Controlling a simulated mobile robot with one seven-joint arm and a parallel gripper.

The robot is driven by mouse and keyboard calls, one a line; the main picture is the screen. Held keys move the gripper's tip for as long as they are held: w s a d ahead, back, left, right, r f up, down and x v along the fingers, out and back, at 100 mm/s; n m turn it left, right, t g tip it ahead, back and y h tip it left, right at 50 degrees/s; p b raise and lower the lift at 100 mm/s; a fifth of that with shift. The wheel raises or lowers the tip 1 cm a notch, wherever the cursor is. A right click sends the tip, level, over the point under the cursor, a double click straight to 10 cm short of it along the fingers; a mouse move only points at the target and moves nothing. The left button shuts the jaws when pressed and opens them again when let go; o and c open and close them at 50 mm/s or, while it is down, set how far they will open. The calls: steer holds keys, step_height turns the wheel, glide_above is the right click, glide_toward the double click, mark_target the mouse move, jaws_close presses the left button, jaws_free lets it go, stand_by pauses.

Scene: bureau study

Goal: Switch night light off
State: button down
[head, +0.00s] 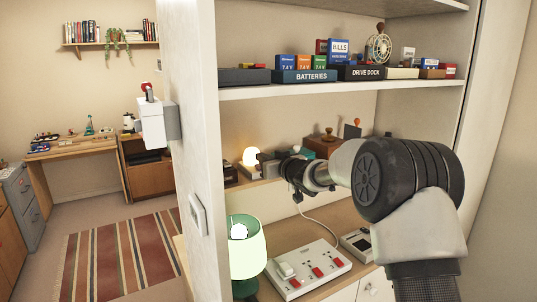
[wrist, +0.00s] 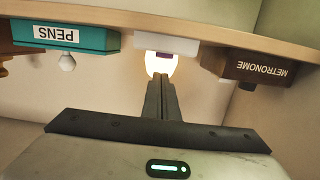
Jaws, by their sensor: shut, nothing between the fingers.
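The night light (head: 250,156) is a small glowing globe on a narrow shelf, and it is lit. In the wrist view, which is upside down, its globe (wrist: 154,64) glows beside a pale base with a dark purple patch. My gripper (head: 259,158) reaches left along the shelf to just beside the globe. In the wrist view my gripper (wrist: 161,82) is shut and empty, its fingertips overlapping the globe's edge. I cannot tell whether they touch it. My gripper hides part of the night light's base in the head view.
A teal PENS box (wrist: 90,40) and a brown METRONOME box (wrist: 235,68) flank the night light. A shelf (head: 340,88) with labelled boxes hangs above.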

steer(key=shift+f, duration=0.9)
